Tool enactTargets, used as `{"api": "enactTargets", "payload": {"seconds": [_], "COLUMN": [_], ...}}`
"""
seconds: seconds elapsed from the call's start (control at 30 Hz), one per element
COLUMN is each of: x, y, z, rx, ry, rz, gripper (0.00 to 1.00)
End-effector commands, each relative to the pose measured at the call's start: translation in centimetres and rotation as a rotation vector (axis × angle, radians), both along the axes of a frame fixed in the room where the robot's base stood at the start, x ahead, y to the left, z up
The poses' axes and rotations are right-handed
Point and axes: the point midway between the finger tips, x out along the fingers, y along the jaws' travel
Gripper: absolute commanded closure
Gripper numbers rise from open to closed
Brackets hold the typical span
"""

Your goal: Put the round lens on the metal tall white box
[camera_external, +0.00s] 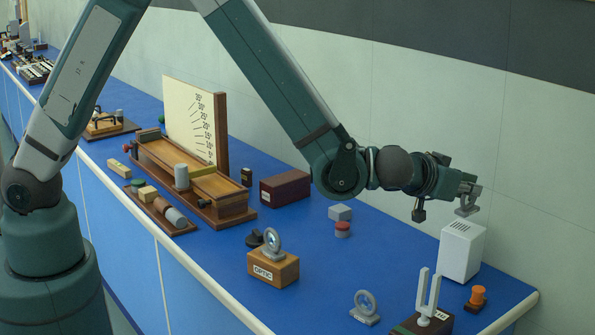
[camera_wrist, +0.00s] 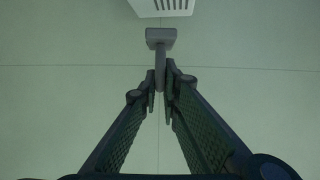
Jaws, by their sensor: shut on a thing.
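The tall white box (camera_external: 460,252) stands upright near the right end of the blue bench, with vent slots in its top. My gripper (camera_external: 466,189) is shut on a grey mounted piece (camera_external: 467,210), apparently a round lens on a flat base. It hangs just above the box top, base down; I cannot tell whether it touches. In the wrist view the base (camera_wrist: 160,36) and a thin upright part show edge-on between the fingers (camera_wrist: 160,85), with the slotted white box (camera_wrist: 161,7) beyond. The lens glass is hidden.
Another round lens (camera_external: 366,303) stands on the bench, and one (camera_external: 272,241) sits on a wooden OPTIC block (camera_external: 272,267). A tuning fork (camera_external: 428,296) and an orange knob piece (camera_external: 477,297) stand close in front of the box. The wall is behind it.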

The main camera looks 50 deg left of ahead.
Motion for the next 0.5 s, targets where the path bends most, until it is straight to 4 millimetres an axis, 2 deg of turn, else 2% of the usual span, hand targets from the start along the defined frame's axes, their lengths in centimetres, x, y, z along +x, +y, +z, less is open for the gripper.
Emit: {"api": "enactTargets", "payload": {"seconds": [0.37,0.5], "x": [0.0,-0.01], "y": [0.0,0.01], "z": [-0.22,-0.92], "rx": [0.0,0.0], "ry": [0.0,0.0], "rz": [0.0,0.0], "gripper": [1.0,1.0]}}
